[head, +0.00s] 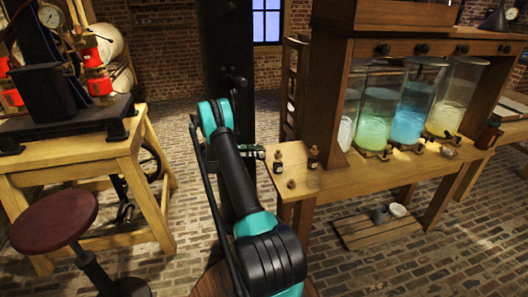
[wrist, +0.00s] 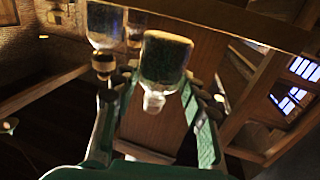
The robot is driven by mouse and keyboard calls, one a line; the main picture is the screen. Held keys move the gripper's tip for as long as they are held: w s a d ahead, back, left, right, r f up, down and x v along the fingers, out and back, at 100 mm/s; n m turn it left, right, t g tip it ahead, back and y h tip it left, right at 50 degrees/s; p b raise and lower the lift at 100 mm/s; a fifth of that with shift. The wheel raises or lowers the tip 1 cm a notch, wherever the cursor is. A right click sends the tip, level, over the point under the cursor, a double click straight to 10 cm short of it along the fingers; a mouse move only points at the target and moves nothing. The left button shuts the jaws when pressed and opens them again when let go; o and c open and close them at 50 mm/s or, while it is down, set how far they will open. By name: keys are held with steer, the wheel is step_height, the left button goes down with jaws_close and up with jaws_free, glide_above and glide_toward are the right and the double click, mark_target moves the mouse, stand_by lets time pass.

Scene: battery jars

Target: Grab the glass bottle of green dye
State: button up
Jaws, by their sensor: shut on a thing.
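In the wrist view a glass bottle (wrist: 165,60) with dark green contents and a clear neck appears upside down between the two fingers of my gripper (wrist: 153,92). My gripper is shut on this bottle. In the head view my gripper (head: 260,152) is at the left end of the wooden bench, partly hidden by my arm. A small dark bottle (head: 278,167) stands right beside the fingertips. I cannot tell in the head view whether it is the held one.
Another small dark bottle (head: 313,160) stands farther right, and a small brown item (head: 291,184) is near the bench's front edge. Large glass jars (head: 408,115) with coloured liquid stand on the bench (head: 345,190). A wooden post (head: 328,100) rises behind the small bottles.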

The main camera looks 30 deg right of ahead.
steer(key=shift+v, duration=2.1)
steer(key=shift+a, duration=0.1)
